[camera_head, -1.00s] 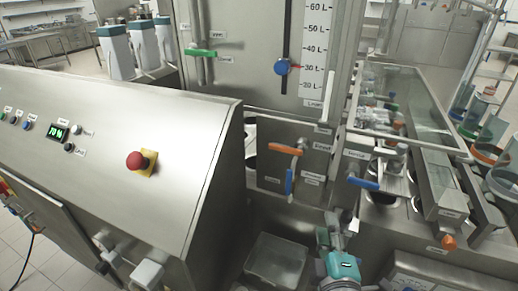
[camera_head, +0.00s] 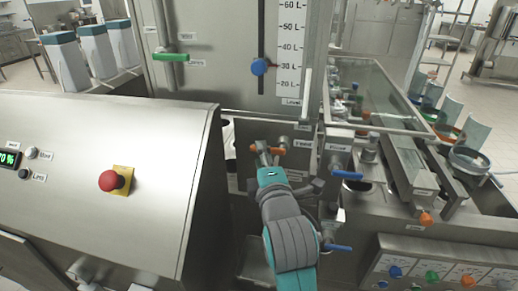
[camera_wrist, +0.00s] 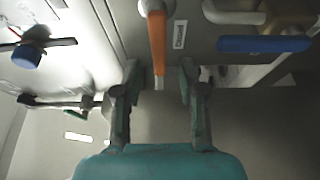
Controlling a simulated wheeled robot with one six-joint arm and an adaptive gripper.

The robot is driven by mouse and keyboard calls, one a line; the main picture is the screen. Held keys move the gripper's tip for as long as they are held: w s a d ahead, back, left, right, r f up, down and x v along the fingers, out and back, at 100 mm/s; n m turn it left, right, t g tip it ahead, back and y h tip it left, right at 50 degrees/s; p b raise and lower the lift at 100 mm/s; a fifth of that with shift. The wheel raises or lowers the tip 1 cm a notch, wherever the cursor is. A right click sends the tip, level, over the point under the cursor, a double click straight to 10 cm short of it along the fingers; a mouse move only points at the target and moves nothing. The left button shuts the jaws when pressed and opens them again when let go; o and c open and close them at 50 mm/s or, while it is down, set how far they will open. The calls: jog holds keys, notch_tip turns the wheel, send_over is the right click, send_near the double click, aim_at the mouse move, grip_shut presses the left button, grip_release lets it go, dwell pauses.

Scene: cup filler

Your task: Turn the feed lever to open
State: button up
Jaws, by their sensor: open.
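A lever with an orange handle (camera_head: 274,150) sits on the steel panel below the level gauge; I cannot read its name label. My gripper (camera_head: 267,158) is open at this lever. In the wrist view the orange handle (camera_wrist: 157,42) runs down between the two spread fingers (camera_wrist: 159,70), with a small gap on each side. A white label (camera_wrist: 180,35), apparently reading "Closed", is beside it. My gripper and arm hide much of the panel below the lever in the head view.
A blue lever (camera_head: 346,174) is to the right, and it also shows in the wrist view (camera_wrist: 263,44). Another blue lever (camera_head: 337,247) is lower right, near my arm. A slanted control console (camera_head: 105,140) with a red button (camera_head: 109,180) stands close on the left.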

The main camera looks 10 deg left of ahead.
jog(key=shift+x, duration=1.75)
grip_shut()
